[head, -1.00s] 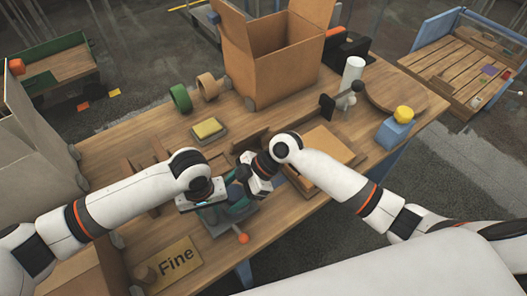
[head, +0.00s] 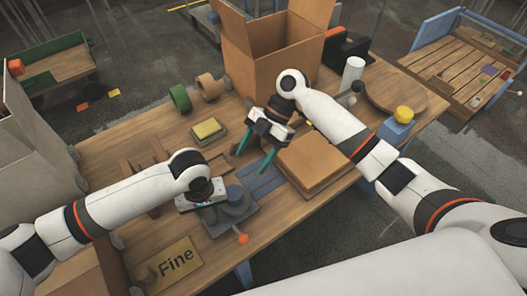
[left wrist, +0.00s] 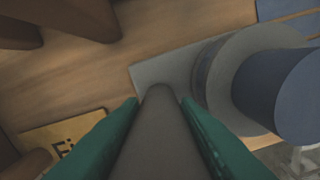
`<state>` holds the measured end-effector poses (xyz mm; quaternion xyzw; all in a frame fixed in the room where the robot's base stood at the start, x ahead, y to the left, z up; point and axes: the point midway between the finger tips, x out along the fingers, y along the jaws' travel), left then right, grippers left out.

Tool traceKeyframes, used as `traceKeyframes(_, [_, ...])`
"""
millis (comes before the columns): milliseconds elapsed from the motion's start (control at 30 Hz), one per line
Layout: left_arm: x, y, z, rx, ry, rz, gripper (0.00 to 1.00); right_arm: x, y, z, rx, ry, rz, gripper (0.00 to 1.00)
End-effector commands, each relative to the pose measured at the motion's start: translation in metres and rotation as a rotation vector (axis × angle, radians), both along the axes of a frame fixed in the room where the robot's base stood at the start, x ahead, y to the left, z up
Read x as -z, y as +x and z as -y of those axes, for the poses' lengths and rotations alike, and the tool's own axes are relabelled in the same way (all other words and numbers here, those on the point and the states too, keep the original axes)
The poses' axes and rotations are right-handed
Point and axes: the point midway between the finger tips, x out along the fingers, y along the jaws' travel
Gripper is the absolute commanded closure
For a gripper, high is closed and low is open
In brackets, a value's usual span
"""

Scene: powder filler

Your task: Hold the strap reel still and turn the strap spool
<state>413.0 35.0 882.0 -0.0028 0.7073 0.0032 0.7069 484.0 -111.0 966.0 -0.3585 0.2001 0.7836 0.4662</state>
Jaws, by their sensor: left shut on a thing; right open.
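The strap reel has a grey base (head: 222,229) and stands near the table's front edge. Its blue-grey strap spool (head: 237,198) sits on top, and shows large at right in the left wrist view (left wrist: 285,95). My left gripper (head: 211,210) is at the reel's left side. In the left wrist view its green fingers (left wrist: 160,115) are shut on a grey bar of the reel, beside the spool. My right gripper (head: 254,161) is open and empty, behind and right of the spool, apart from it. An orange knob (head: 243,239) shows at the reel's front.
A brown flat box stack (head: 315,160) lies right of the reel, next to blue slats (head: 262,186). A "Fine" sign (head: 175,263) lies front left. A yellow sponge-like block (head: 207,128) and an open carton (head: 270,65) stand behind.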

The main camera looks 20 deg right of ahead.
Motion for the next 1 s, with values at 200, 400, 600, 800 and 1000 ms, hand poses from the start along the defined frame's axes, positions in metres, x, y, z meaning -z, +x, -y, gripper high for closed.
traceKeyframes(200, [0.000,0.000,0.000,0.000,-0.001,0.001,1.00,0.039,0.008,-0.003,0.142,-0.110,0.155,0.37])
traceKeyframes(400, [0.000,0.000,0.000,0.000,-0.001,0.001,1.00,0.060,0.021,0.004,0.273,-0.196,0.314,0.37])
traceKeyframes(600, [0.000,0.000,0.000,0.000,-0.001,0.001,1.00,0.070,0.032,0.016,0.399,-0.268,0.481,0.37])
traceKeyframes(800, [0.000,0.000,0.000,0.000,-0.001,0.001,1.00,0.070,0.040,0.029,0.489,-0.321,0.611,0.37])
traceKeyframes(1000, [0.000,0.000,0.000,0.000,-0.001,0.001,1.00,0.067,0.043,0.036,0.527,-0.343,0.671,0.37])
